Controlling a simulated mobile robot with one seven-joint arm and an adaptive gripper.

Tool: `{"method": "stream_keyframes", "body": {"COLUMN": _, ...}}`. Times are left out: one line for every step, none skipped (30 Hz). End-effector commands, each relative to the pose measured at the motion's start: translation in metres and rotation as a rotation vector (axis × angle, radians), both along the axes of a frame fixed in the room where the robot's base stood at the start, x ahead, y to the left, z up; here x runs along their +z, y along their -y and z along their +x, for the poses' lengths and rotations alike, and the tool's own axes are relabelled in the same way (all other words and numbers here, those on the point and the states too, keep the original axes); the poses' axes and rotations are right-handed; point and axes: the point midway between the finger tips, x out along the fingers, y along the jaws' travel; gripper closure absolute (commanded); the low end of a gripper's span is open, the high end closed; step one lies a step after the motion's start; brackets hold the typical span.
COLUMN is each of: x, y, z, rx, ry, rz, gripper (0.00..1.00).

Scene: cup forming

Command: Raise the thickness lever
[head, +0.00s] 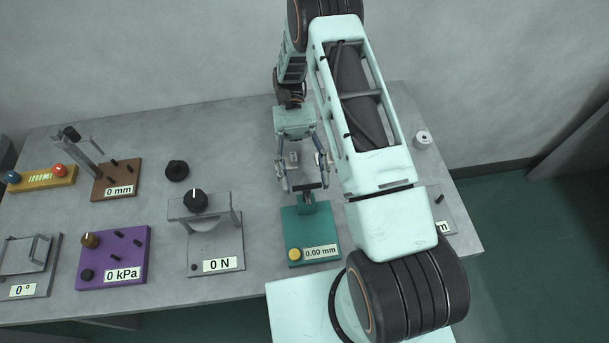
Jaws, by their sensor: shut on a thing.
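The teal thickness gauge (316,227) stands near the front edge of the table, with a yellow knob and a display reading 0.00 mm. Its dark thickness lever (310,188) is a short crossbar at the back of the gauge, on a teal post. My gripper (305,188) is at the lever from behind, with one finger on each side of the crossbar. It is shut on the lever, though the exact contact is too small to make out. A small pale grey piece (294,158) shows between the fingers, farther back; I cannot tell what it is.
Left of the gauge stand a grey press (214,245) reading 0 N, a purple panel (113,258) reading 0 kPa and a brown stand (116,180) reading 0 mm. A black knob (177,170) lies behind the press. My arm hides much of the right side.

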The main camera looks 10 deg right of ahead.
Motion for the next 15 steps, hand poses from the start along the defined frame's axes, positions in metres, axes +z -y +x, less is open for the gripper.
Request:
{"method": "stream_keyframes", "body": {"x": 0.0000, "y": -0.0002, "z": -0.0008, "rx": -0.001, "ry": -0.003, "rz": 0.001, "gripper": 0.93}}
{"method": "stream_keyframes", "body": {"x": 0.0000, "y": -0.0002, "z": -0.0008, "rx": -0.001, "ry": -0.003, "rz": 0.001, "gripper": 0.93}}
{"method": "stream_keyframes", "body": {"x": 0.0000, "y": -0.0002, "z": -0.0009, "rx": -0.001, "ry": -0.003, "rz": 0.001, "gripper": 0.93}}
{"method": "stream_keyframes", "body": {"x": 0.0000, "y": -0.0002, "z": -0.0009, "rx": -0.001, "ry": -0.003, "rz": 0.001, "gripper": 0.93}}
{"method": "stream_keyframes", "body": {"x": 0.0000, "y": -0.0002, "z": -0.0009, "rx": -0.001, "ry": -0.003, "rz": 0.001, "gripper": 0.93}}
{"method": "stream_keyframes", "body": {"x": 0.0000, "y": -0.0002, "z": -0.0010, "rx": -0.001, "ry": -0.003, "rz": 0.001, "gripper": 0.48}}
{"method": "stream_keyframes", "body": {"x": 0.0000, "y": -0.0002, "z": -0.0009, "rx": -0.001, "ry": -0.003, "rz": 0.001, "gripper": 0.45}}
{"method": "stream_keyframes", "body": {"x": 0.0000, "y": -0.0002, "z": -0.0009, "rx": -0.001, "ry": -0.003, "rz": 0.001, "gripper": 0.42}}
{"method": "stream_keyframes", "body": {"x": 0.0000, "y": -0.0002, "z": -0.0008, "rx": -0.001, "ry": -0.003, "rz": 0.000, "gripper": 0.37}}
{"method": "stream_keyframes", "body": {"x": -0.0001, "y": -0.0001, "z": -0.0008, "rx": -0.001, "ry": -0.003, "rz": 0.000, "gripper": 0.34}}
{"method": "stream_keyframes", "body": {"x": -0.0001, "y": -0.0001, "z": -0.0007, "rx": 0.000, "ry": -0.002, "rz": 0.000, "gripper": 0.33}}
{"method": "stream_keyframes", "body": {"x": -0.0001, "y": -0.0001, "z": -0.0007, "rx": 0.000, "ry": -0.002, "rz": 0.000, "gripper": 0.33}}
{"method": "stream_keyframes", "body": {"x": -0.0001, "y": -0.0001, "z": -0.0006, "rx": 0.000, "ry": -0.002, "rz": 0.000, "gripper": 0.33}}
{"method": "stream_keyframes", "body": {"x": -0.0001, "y": -0.0001, "z": -0.0006, "rx": 0.000, "ry": -0.002, "rz": 0.000, "gripper": 0.33}}
{"method": "stream_keyframes", "body": {"x": -0.0001, "y": 0.0000, "z": -0.0005, "rx": 0.000, "ry": -0.001, "rz": 0.000, "gripper": 0.33}}
